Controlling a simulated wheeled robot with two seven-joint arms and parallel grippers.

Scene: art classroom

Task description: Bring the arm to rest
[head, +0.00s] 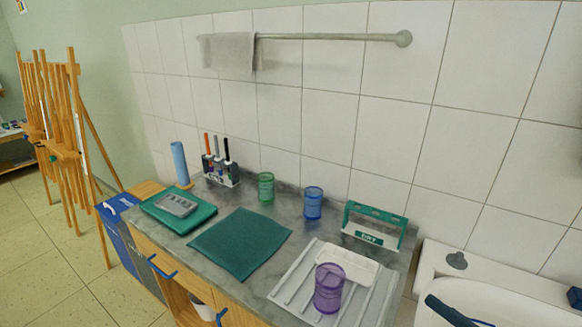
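Neither of my grippers shows in the head view, and I cannot make out either arm for certain. The grey counter (222,204) stands below a white tiled wall. A purple cup (328,289) stands on the ribbed drainboard (290,284) beside a white tray (347,263). A green cup (266,187) and a blue cup (312,203) stand at the back of the counter. A dark green mat (240,246) lies in the middle.
A green tray (160,217) holds a grey item at left. A blue roll (179,163), tool holder (220,174) and green-white rack (374,227) stand along the back. A white basin (510,308) with dark blue parts (455,312) is at right. Wooden easels (68,150) stand left.

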